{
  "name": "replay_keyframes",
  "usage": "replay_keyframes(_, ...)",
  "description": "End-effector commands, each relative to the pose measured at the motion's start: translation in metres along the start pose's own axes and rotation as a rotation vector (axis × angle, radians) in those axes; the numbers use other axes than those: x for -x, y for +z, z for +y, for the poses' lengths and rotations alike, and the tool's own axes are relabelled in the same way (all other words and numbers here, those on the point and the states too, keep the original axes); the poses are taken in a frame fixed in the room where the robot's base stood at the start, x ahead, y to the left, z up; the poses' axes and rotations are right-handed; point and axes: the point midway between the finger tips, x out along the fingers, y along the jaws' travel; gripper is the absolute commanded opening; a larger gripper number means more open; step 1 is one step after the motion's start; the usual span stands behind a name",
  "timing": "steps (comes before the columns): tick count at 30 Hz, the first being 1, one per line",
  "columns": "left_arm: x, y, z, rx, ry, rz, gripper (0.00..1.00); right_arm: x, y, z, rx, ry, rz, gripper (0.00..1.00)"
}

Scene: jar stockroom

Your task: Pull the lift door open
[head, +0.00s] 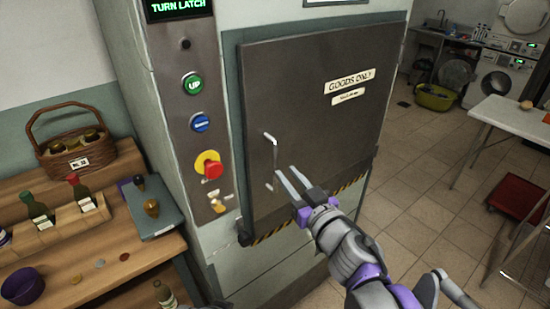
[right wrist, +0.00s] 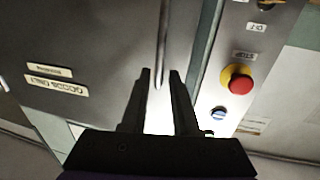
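The lift door (head: 318,110) is a dark grey panel marked "GOODS ONLY" and looks shut in its frame. Its pale, upright bar handle (head: 273,160) is near the door's left edge. My right gripper (head: 285,178) is in front of the door by the handle's lower part. In the right wrist view its two fingers (right wrist: 160,75) are apart, with the handle (right wrist: 163,40) lined up between or just beyond their tips. I cannot tell whether they touch it. A lit display (head: 178,4) reads "TURN LATCH". My left gripper is not in view.
Left of the door is a control panel with a green UP button (head: 192,84), a blue button (head: 200,122) and a red stop knob (head: 209,165). A wooden bench (head: 110,255) with bottles and a basket stands left.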

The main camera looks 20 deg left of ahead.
Motion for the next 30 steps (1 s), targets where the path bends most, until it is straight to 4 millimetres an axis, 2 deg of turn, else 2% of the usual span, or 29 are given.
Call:
replay_keyframes(1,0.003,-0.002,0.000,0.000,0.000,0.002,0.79,-0.011,-0.002,0.000,0.000,0.000,0.001,0.28)
replay_keyframes(6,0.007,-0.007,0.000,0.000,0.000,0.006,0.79,-0.041,-0.002,0.000,0.001,0.000,0.001,0.28)
replay_keyframes(12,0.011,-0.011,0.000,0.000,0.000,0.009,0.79,-0.064,-0.001,0.001,0.000,0.002,0.001,0.28)
replay_keyframes(24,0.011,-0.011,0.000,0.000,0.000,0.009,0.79,-0.071,0.000,0.001,0.000,0.003,0.000,0.28)
replay_keyframes(25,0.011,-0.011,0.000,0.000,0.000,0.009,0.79,-0.071,0.000,0.001,0.000,0.003,0.000,0.27)
replay_keyframes(29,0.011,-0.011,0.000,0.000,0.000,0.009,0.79,-0.071,0.000,0.001,0.000,0.003,0.000,0.03)
replay_keyframes(30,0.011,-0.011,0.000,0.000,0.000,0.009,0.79,-0.071,0.000,0.001,0.000,0.003,0.000,0.00)
